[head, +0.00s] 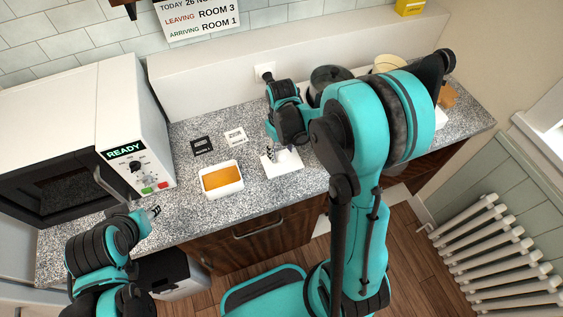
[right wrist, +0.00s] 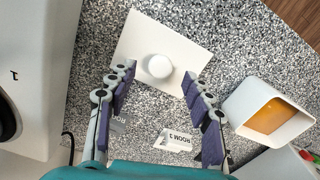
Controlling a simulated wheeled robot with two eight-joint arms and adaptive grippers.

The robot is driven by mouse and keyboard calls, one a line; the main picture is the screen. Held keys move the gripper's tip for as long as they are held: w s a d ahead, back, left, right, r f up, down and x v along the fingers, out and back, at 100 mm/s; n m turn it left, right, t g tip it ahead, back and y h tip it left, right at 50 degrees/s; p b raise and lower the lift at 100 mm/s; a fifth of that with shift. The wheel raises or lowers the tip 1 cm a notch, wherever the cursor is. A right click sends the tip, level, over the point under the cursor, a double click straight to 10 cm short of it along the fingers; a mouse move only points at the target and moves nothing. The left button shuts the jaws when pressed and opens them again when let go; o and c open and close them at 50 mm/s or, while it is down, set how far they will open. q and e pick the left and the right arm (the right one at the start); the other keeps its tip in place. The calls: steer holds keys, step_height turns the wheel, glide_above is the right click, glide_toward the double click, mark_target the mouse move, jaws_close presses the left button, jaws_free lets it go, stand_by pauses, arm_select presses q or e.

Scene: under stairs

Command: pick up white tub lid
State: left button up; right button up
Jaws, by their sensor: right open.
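The white tub lid (head: 289,168) lies flat on the speckled counter, right of the open white tub (head: 234,190), which has orange contents. In the right wrist view the lid (right wrist: 139,35) is a white square plate with a round knob in its middle. My right gripper (right wrist: 158,82) is open, with its fingers on either side of the knob in that view and nothing between them. In the head view my right gripper (head: 277,153) is over the lid, partly hidden. My left gripper (head: 154,212) is near the counter's front edge below the microwave; its opening is unclear.
A microwave (head: 121,130) reading READY stands at the left. A black card (head: 202,146) and a white card (head: 236,136) lie behind the tub. The tub (right wrist: 242,103) is close on the right in the wrist view. A dark pot (head: 328,75) stands at the back.

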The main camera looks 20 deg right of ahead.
step_height(320, 180, down, 3)
steer(key=shift+r, duration=0.1)
steer(key=c, duration=1.1)
steer(key=shift+o, duration=0.2)
steer(key=shift+r, duration=0.1)
steer(key=shift+r, duration=0.55)
step_height(320, 180, up, 3)
steer(key=shift+f+p, duration=0.1)
steer(key=shift+p, duration=0.35)
steer(key=s+d+r+p, duration=0.2)
steer(key=s+r, duration=0.5)
steer(key=s, duration=0.4)
steer(key=shift+s, duration=0.25)
